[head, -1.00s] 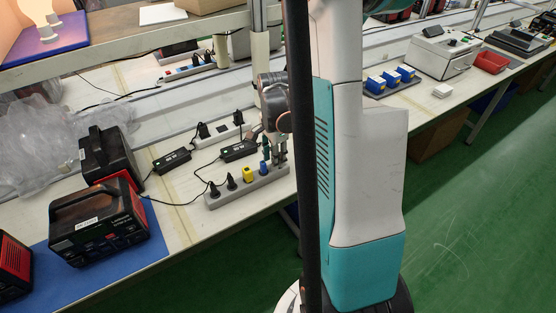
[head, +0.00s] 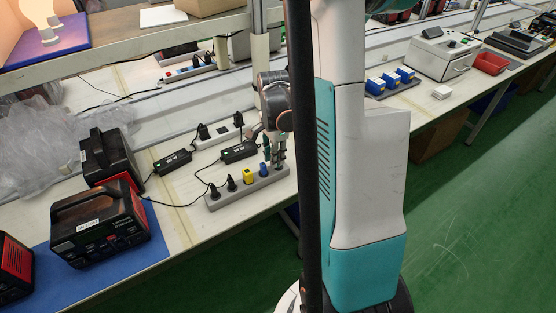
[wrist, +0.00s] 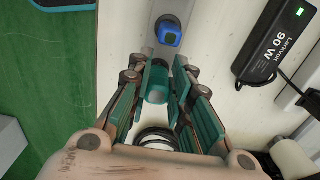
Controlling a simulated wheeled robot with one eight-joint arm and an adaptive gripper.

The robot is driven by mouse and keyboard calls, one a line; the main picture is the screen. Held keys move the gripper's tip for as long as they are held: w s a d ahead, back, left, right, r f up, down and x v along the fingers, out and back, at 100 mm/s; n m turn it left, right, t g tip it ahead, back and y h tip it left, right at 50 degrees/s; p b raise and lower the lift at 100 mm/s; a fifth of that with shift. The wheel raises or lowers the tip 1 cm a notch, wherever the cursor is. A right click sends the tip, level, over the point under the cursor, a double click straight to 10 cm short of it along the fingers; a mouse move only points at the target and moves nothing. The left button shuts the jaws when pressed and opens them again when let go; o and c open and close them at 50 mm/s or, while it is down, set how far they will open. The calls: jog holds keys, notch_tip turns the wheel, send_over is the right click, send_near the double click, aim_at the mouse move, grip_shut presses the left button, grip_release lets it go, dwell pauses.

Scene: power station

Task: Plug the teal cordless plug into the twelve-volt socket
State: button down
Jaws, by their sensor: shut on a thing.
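The teal cordless plug (wrist: 156,84) shows between the finger pads of my gripper (wrist: 166,78) in the wrist view. My gripper is shut on it. In the head view my gripper (head: 275,160) points down over the right end of a grey socket strip (head: 226,198), right of a blue plug (head: 263,170). The blue plug (wrist: 168,32) also shows ahead of the fingers in the wrist view. The plug's lower end is hidden, so I cannot tell whether it touches the strip. I cannot make out which socket is the twelve-volt one.
The strip also holds a yellow plug (head: 247,177) and black plugs (head: 214,190). Black adapters (head: 173,161) with cords lie behind it. Black and red power units (head: 98,226) stand at the left. The bench's front edge is close to the strip.

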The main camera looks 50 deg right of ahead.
jog(key=shift+r+p, duration=1.65)
jog(key=shift+r, duration=0.85)
